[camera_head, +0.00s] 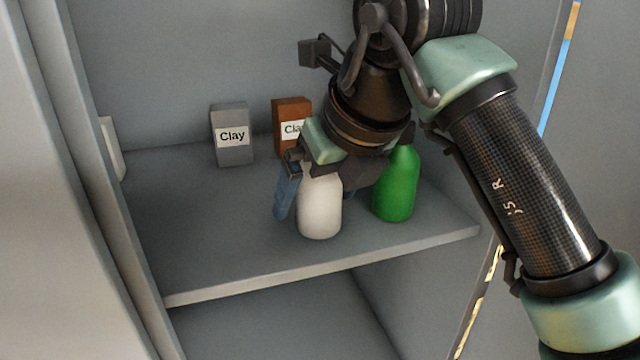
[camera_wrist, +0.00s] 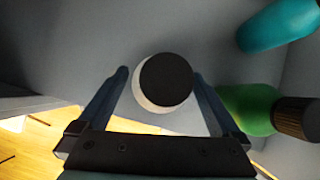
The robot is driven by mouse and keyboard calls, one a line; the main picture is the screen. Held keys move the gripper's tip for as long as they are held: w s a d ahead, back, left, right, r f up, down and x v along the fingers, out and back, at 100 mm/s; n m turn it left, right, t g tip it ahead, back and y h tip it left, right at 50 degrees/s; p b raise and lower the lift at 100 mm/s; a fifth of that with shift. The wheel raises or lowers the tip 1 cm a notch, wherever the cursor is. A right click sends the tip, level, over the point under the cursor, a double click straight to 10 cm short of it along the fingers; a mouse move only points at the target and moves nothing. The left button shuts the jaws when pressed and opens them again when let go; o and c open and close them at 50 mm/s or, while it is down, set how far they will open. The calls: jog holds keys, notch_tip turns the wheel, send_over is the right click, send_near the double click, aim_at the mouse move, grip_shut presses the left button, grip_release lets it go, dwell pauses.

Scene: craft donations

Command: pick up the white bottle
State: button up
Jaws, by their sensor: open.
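The white bottle (camera_head: 320,208) stands upright on the shelf, near its front edge. Its top is hidden behind my gripper in the head view. In the wrist view the white bottle (camera_wrist: 146,101) shows from above, its dark round cap covering most of it. My gripper (camera_wrist: 162,75) is open, with one finger on each side of the bottle and gaps between fingers and cap.
A green bottle (camera_head: 397,188) stands close on the right, also in the wrist view (camera_wrist: 247,108). A teal object (camera_wrist: 277,24) lies beyond it. A grey Clay box (camera_head: 232,136) and a brown box (camera_head: 291,115) stand behind. The shelf (camera_head: 190,235) is clear at left, bounded by cabinet walls.

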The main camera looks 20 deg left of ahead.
grip_shut()
dwell(0.3)
jog(key=shift+r, duration=0.15)
